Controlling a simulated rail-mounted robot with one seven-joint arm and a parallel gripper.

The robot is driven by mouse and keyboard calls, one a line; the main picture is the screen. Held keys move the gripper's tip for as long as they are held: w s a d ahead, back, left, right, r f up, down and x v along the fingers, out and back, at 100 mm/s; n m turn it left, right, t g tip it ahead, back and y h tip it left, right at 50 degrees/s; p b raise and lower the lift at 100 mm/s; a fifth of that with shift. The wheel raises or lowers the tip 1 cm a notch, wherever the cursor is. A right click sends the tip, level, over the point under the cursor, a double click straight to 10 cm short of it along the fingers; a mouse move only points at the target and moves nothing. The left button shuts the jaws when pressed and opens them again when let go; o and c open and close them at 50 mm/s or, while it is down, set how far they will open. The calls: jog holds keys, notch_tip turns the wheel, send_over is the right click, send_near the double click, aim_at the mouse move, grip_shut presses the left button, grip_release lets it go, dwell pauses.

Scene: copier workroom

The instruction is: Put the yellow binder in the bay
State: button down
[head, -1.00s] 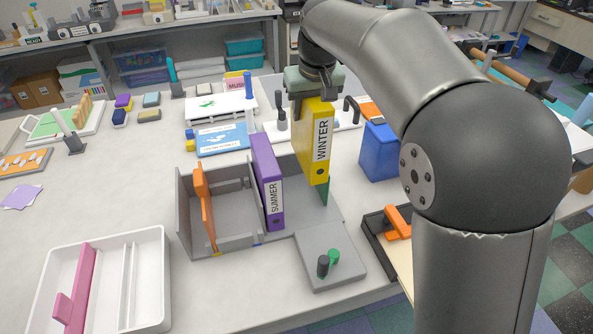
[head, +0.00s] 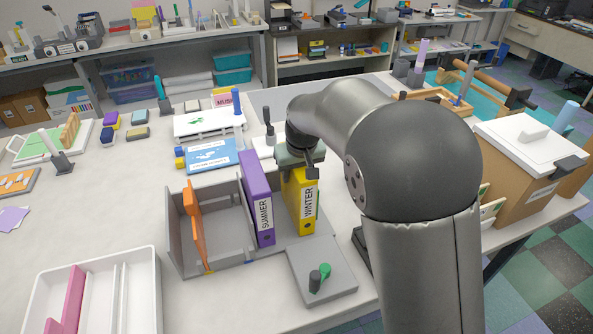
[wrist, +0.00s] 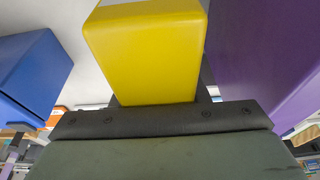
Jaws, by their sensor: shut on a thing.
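In the wrist view the yellow binder (wrist: 145,50) hangs from the gripper (wrist: 155,112), with the purple binder (wrist: 265,55) close on the right.
An orange divider (head: 196,220) stands in the rack's left part. A grey plate with a dark and a green knob (head: 322,275) lies in front. A white tray (head: 145,290) is at the left.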

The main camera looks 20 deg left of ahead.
jog(key=shift+f, duration=0.1)
jog(key=c, duration=0.8)
grip_release()
jog(key=b+v, duration=0.1)
jog(key=v, duration=1.1)
